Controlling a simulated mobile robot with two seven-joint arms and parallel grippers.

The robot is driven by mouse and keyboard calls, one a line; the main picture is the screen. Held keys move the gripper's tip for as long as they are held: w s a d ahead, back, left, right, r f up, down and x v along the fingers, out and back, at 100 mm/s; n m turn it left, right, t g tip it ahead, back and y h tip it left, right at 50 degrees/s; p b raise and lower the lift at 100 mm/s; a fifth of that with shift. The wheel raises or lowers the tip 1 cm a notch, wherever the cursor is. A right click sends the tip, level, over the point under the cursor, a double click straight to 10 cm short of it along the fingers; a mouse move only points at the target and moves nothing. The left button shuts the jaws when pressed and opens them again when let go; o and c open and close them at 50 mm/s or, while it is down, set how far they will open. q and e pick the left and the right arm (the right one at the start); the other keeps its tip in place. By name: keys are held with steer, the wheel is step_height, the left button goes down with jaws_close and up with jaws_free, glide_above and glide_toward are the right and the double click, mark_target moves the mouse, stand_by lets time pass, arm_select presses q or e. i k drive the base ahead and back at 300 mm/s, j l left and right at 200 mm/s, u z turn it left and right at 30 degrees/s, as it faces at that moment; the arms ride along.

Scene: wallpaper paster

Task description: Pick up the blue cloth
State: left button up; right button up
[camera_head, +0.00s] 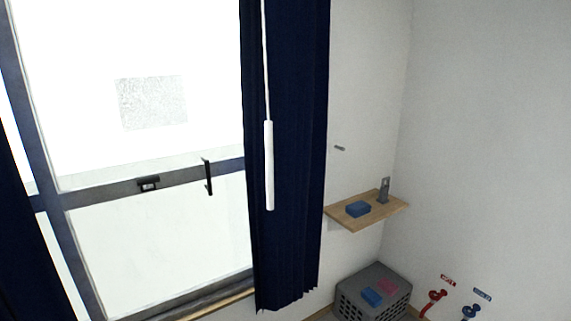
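Two small blue items show in the head view. One blue block-like item (358,209) lies on the wooden wall shelf (345,221). A flatter, brighter blue piece (372,297) lies on top of the grey crate (347,290) below, beside a pink piece (388,286). They are too small to tell for sure which is the cloth. Neither of my grippers is in view.
A dark blue curtain (290,150) with a white hanging rod (269,165) covers the window's (160,230) right side. A grey object (384,190) stands on the shelf. Red (433,300) and blue (470,311) valves are on the right wall, low down.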

mark_target(358, 209)
steer(key=i+l+u, duration=0.1)
steer(key=i+l, duration=0.75)
steer(key=l, duration=0.15)
steer(key=i+l+u, duration=0.15)
steer(key=i+l, duration=0.3)
steer(key=i+l+u, duration=0.1)
steer(key=i+l, duration=0.3)
steer(key=l, duration=0.25)
